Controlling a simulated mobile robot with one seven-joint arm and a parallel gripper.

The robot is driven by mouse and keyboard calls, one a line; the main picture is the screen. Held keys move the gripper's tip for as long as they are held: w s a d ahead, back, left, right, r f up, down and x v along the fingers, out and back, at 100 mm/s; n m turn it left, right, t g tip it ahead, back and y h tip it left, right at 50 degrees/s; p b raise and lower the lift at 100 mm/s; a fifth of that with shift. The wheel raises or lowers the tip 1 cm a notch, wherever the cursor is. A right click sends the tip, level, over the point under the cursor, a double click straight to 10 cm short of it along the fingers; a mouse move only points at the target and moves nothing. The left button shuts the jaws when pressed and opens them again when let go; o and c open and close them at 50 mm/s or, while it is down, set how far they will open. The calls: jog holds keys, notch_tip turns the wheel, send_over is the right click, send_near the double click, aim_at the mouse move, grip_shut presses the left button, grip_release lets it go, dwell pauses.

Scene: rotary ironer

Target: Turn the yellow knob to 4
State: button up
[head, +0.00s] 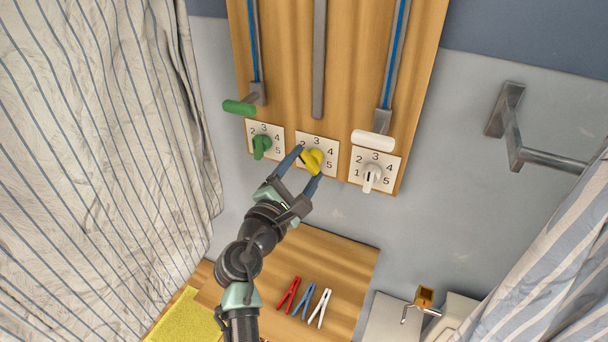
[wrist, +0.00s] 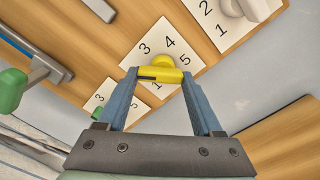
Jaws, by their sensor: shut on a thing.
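The yellow knob (head: 314,159) sits on a white dial plate (head: 331,145), the middle one of three on the wooden wall panel. My gripper (head: 308,165) is shut on the yellow knob, one finger on each side. In the wrist view the knob's yellow bar (wrist: 170,76) spans between the fingertips. A black mark shows on its left part, between the printed 3 and 1. The 3, 4, 5 and 1 are visible there; the 2 is hidden, seemingly behind the left finger. I cannot tell exactly which number the knob points to.
A green knob (head: 262,144) is left and a white knob (head: 371,176) right of the yellow one. Green (head: 239,107) and white (head: 371,140) lever handles hang above them. Red, blue and white clothespins lie on a wooden board below. Striped curtains flank both sides.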

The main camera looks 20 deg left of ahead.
jog(key=m+b, duration=0.6)
jog(key=m, duration=0.4)
jog(key=shift+f+b, duration=0.1)
jog(key=shift+b, duration=0.3)
jog(key=m+b, duration=0.4)
jog(key=m, duration=0.1)
jog(key=shift+d, duration=0.15)
jog(key=m+b, duration=0.1)
jog(key=m, duration=0.1)
jog(key=m+b, duration=0.1)
jog(key=m, duration=0.1)
jog(key=shift+d+r+m, duration=0.1)
jog(key=shift+r+m, duration=0.1)
jog(key=shift+m, duration=0.1)
jog(key=shift+b, duration=0.35)
jog(key=o, duration=1.4)
jog(key=shift+r, duration=0.1)
jog(key=shift+c, duration=0.2)
